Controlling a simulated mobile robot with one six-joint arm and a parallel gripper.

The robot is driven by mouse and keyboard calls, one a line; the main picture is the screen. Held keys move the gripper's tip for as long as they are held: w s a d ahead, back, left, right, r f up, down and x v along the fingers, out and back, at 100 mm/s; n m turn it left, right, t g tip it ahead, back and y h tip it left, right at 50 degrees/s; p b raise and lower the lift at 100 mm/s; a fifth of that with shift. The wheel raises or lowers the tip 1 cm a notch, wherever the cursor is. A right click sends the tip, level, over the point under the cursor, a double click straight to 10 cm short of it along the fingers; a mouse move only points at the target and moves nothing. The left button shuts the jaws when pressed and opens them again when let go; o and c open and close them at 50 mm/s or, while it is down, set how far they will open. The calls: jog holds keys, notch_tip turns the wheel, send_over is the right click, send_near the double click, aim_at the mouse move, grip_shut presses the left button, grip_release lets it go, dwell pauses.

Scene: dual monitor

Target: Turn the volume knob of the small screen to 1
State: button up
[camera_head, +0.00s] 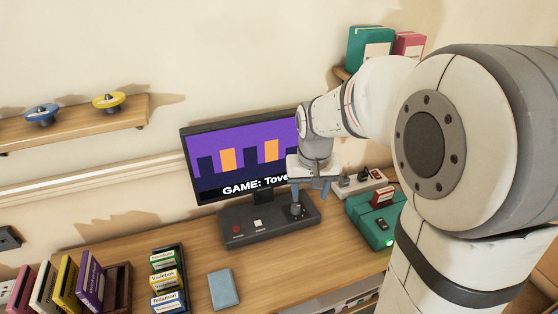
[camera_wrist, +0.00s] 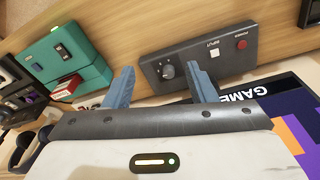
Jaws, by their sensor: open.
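A monitor (camera_head: 240,155) with a purple game picture stands at the back of the desk; my gripper covers the right part of its caption. It shows partly in the wrist view (camera_wrist: 290,125). In front of it is a dark control panel (camera_head: 265,232) with a red power button (camera_head: 236,229), a white input button (camera_head: 258,223) and a round knob (camera_head: 297,210). My gripper (camera_head: 311,190) is open above the knob end of the panel. In the wrist view the knob (camera_wrist: 167,71) appears between the blue fingers (camera_wrist: 162,84), untouched as far as I can see. Its number marks are too small to read.
A teal box (camera_head: 372,222) with a green light and a red cartridge stands right of the panel. A white switch strip (camera_head: 360,183) lies behind it. A blue book (camera_head: 224,289), a cartridge rack (camera_head: 167,280) and several books (camera_head: 90,277) occupy the front left.

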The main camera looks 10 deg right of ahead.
jog(key=w+f+g, duration=0.1)
jog(key=w+f, duration=0.5)
jog(key=w, duration=0.3)
jog(key=m, duration=0.1)
send_over(296, 206)
jog(key=f, duration=0.5)
jog(key=shift+s+a+f+p, duration=0.1)
jog(key=shift+a+f+p, duration=0.2)
jog(key=shift+p, duration=0.1)
jog(key=shift+d+f+p, duration=0.15)
jog(key=shift+f+p, duration=0.15)
jog(key=shift+f, duration=3.7)
jog(key=shift+g, duration=0.3)
jog(key=shift+c, duration=0.4)
jog(key=c, duration=0.9)
